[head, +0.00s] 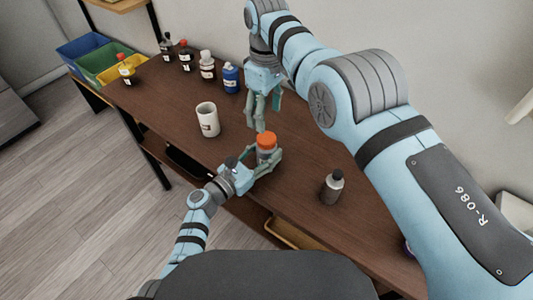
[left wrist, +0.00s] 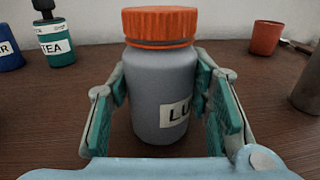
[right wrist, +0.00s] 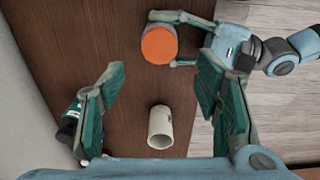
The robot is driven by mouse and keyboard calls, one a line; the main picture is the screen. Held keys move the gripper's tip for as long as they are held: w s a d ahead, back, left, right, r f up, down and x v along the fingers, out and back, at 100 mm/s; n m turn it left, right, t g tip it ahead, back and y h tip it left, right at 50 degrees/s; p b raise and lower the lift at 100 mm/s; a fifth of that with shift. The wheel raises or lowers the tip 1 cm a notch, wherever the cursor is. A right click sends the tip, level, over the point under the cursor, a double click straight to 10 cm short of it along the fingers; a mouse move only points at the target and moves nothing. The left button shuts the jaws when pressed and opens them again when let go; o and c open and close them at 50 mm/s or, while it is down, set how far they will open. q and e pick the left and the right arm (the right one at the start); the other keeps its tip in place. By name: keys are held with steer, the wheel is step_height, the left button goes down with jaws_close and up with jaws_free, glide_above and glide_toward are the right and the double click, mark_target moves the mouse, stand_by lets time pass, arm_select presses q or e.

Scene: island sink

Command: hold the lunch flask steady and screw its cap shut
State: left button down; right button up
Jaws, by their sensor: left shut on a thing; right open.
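The lunch flask (left wrist: 160,95) is a grey upright bottle with a label starting "LU", standing on the brown table. Its orange cap (head: 266,140) sits on its top; I cannot tell how tight it is. The cap also shows in the right wrist view (right wrist: 159,45). My left gripper (left wrist: 162,82) is shut on the flask's body, one finger on each side, below the cap. My right gripper (head: 262,122) is open and empty, fingers pointing down, above the table and just behind the flask in the head view.
A white mug (head: 207,119) stands left of the flask, and a grey bottle (head: 332,187) stands to its right. Several bottles, one blue (head: 231,78), line the back left. The table's front edge is close.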

mark_target(267, 138)
steer(key=shift+f, duration=0.15)
step_height(267, 138, down, 8)
steer(key=shift+r, duration=0.1)
stand_by(0.5)
steer(key=c, duration=1.2)
steer(key=o, duration=1.4)
steer(key=shift+r, duration=0.1)
